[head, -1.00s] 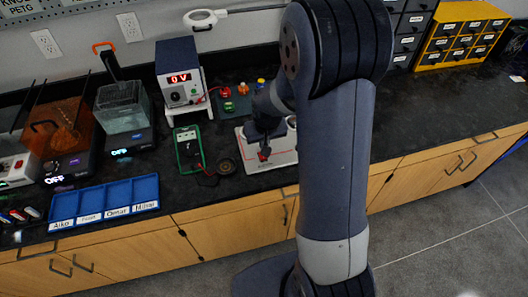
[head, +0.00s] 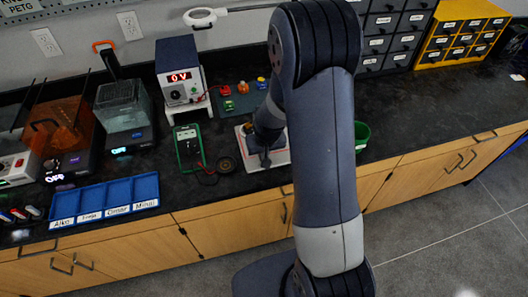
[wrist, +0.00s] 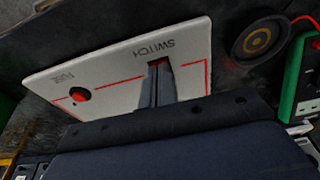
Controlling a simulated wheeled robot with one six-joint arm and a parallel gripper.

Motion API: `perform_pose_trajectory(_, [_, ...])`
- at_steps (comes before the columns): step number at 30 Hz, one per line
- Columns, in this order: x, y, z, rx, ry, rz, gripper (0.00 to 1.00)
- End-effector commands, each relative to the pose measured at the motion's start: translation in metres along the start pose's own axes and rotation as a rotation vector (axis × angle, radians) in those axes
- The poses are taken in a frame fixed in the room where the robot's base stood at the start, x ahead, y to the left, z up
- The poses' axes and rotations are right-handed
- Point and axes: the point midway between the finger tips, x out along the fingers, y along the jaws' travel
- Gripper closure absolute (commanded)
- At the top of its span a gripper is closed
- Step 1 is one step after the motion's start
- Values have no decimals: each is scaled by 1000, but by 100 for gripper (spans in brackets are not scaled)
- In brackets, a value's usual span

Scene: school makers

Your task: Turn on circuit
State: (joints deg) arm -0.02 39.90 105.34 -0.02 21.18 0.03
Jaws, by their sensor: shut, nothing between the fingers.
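The white circuit board (head: 282,158) with red lines lies on the dark counter, partly hidden by my arm in the head view. In the wrist view the board (wrist: 118,68) carries the labels SWITCH and FUSE. A red round part (wrist: 79,95) sits by FUSE. My gripper (wrist: 160,68) is shut and empty, its fingertips at the dark switch spot by the SWITCH label. The fingers hide most of the switch, so its position and any contact cannot be told. The head view shows my gripper (head: 265,163) low over the board. The power supply (head: 182,73) reads 0 V.
A green multimeter (head: 188,148) and a black round part (head: 226,165) lie left of the board. A green bin (head: 362,133) stands to its right. A blue tray (head: 105,201) sits at the front left. The counter farther right is clear.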

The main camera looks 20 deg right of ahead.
Motion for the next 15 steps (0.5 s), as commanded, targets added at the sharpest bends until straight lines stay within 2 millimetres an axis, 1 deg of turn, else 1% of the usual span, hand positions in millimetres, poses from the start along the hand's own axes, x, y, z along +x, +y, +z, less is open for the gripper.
perform_pose_trajectory(1, [8,0,3,0,1,0,100])
perform_pose_trajectory(3, [4,0,2,0,1,0,100])
perform_pose_trajectory(10, [3,0,1,0,1,0,100])
perform_pose_trajectory(15, [2,0,-5,0,1,0,100])
